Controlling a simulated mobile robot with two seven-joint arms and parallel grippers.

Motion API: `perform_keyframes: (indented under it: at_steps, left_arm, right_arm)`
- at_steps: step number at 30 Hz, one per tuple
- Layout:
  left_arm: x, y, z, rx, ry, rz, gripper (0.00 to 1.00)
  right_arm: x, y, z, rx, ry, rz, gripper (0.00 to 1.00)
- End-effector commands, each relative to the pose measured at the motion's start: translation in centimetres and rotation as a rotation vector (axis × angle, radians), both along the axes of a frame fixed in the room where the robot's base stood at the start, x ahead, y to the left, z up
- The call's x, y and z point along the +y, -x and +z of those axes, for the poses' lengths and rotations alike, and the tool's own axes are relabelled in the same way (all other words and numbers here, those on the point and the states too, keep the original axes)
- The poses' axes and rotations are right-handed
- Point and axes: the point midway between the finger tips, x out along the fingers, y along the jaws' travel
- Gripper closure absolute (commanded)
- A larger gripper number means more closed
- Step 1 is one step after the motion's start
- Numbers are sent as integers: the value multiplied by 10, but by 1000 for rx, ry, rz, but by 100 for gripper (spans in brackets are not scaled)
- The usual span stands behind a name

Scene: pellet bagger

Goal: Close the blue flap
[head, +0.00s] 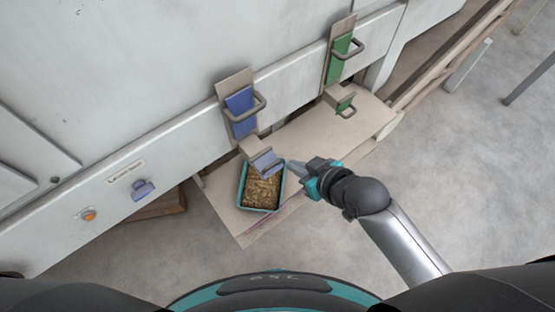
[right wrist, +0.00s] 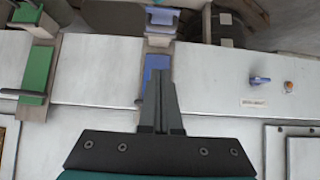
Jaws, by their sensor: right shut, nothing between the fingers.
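The blue flap (head: 266,163) sits at the mouth of the left chute and sticks out over the pellet tray; it also shows at the top of the right wrist view (right wrist: 161,17). Above it, a blue plate (head: 239,102) with a grey handle lies against the machine. My right gripper (head: 291,165) is shut and empty, its fingertips just right of the blue flap in the head view. Whether they touch it, I cannot tell. In the right wrist view the fingers (right wrist: 158,80) partly cover the blue plate. My left gripper is not in view.
A teal tray (head: 242,190) full of brown pellets stands on the beige shelf (head: 318,145) under the blue chute. A green plate (head: 339,58) and green flap (head: 345,104) are to the right. A blue knob (head: 143,190) and orange button (head: 89,215) are at left.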

Motion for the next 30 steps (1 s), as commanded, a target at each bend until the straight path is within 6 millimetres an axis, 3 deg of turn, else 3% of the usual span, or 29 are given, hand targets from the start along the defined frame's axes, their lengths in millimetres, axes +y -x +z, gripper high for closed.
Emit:
perform_keyframes:
  at_steps: [19,24,30]
  left_arm:
    - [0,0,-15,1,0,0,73]
    - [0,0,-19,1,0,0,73]
    - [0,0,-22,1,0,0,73]
  right_arm:
    - [43,-58,-65,1,-1,-1,100]
    - [41,-57,-88,2,0,-1,100]
    - [42,-58,-100,0,-1,-2,100]
